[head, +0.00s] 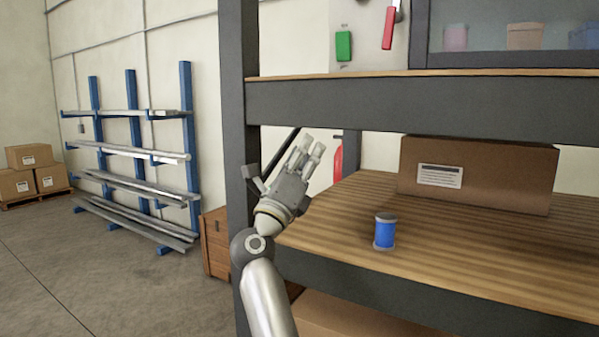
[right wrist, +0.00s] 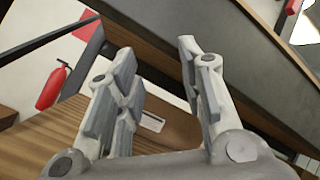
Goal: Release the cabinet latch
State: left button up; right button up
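A cabinet (head: 500,60) with a dark frame and a clear front sits on the upper shelf at the top right of the head view. I cannot make out a latch on the part that shows. My right gripper (head: 312,147) is below the upper shelf, near the dark left post and above the left end of the lower shelf. In the right wrist view its two fingers (right wrist: 155,55) stand apart with nothing between them. The gripper is well below and left of the cabinet, touching nothing that I can see. My left gripper is out of view.
The upper shelf's dark beam (head: 420,108) runs above my right gripper. A red extinguisher (right wrist: 50,87) is behind. Green (head: 343,46) and red (head: 389,28) items hang above.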

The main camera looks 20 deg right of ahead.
jog(key=f+n, duration=0.1)
jog(key=w+f+n+t+y, duration=0.1)
jog(key=f, duration=0.1)
jog(key=shift+w+a+f+n+t, duration=0.3)
jog(key=shift+w+a+n, duration=0.05)
jog(key=shift+a+n, duration=0.05)
jog(key=shift+c, duration=0.3)
